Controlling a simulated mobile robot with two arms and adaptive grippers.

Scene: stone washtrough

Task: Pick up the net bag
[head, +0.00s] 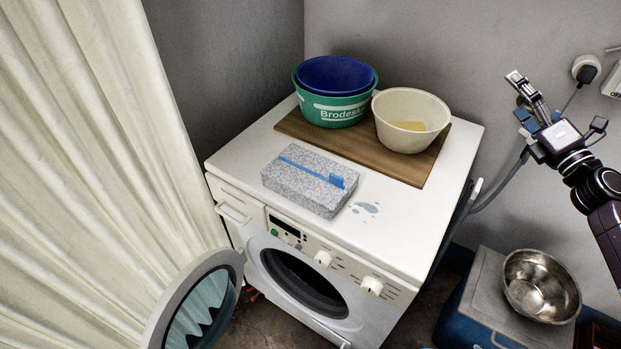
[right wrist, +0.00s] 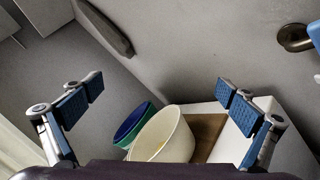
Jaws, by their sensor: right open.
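I cannot make out a net bag in either view. My right gripper (head: 525,97) is at the right of the head view, raised in front of the grey wall and to the right of the washing machine. It is open and empty. In the right wrist view its two blue-padded fingers (right wrist: 158,92) stand wide apart, with the cream bowl (right wrist: 163,135) seen below between them. In the head view the cream bowl (head: 411,138) holds something yellow. My left gripper is not in view.
A steel bowl (head: 540,287) sits on a cooler box (head: 480,300). A curtain (head: 90,150) hangs left.

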